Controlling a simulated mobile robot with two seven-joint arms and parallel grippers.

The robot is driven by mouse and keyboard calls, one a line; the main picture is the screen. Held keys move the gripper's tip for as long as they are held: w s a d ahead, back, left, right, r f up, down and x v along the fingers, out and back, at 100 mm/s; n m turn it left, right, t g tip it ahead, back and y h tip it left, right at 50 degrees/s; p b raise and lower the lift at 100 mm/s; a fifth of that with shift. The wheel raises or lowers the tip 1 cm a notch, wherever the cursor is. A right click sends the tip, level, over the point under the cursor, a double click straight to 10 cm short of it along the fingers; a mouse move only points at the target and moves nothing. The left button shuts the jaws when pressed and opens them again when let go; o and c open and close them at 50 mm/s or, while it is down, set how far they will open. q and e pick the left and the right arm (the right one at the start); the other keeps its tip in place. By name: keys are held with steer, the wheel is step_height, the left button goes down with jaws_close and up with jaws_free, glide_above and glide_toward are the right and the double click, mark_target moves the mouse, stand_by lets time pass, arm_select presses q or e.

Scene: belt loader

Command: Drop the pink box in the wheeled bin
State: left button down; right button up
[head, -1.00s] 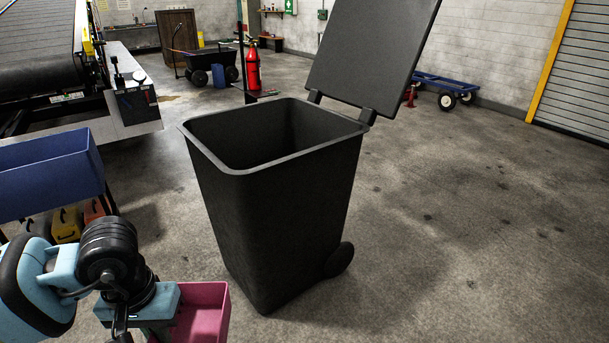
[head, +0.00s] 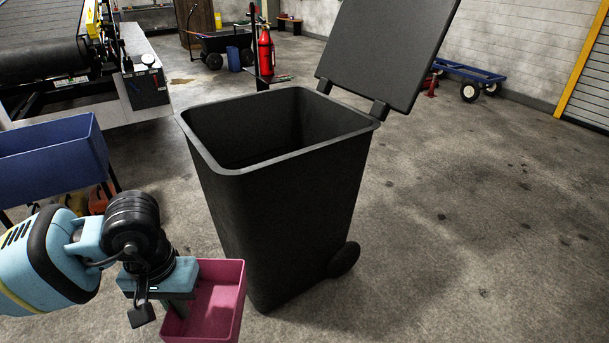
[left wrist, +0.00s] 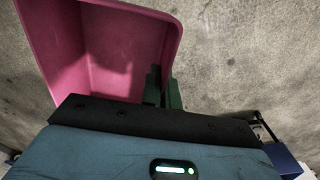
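The wheeled bin (head: 285,215) is black and upright, with its lid (head: 388,50) swung open at the back right. The pink box (head: 225,310) is an open-topped tray at the bottom of the head view, left of the bin and below its rim. My left gripper (head: 180,306) is at the box's left wall and appears shut on it. In the left wrist view the pink box (left wrist: 95,50) hangs at the green fingers (left wrist: 162,88), one of them partly hidden behind the box wall. My right gripper is not in view.
A blue box (head: 50,165) stands at the left. The conveyor machine (head: 140,85) is behind it. A red fire extinguisher (head: 265,50), a black cart (head: 222,45) and a blue trolley (head: 468,72) stand farther back. The floor right of the bin is clear.

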arm_select(q)
steer(key=shift+f, duration=0.1)
stand_by(0.3)
steer(key=s+f, duration=0.3)
steer(key=f, duration=1.1)
steer(key=shift+s+f, duration=0.35)
steer(key=shift+s, duration=0.05)
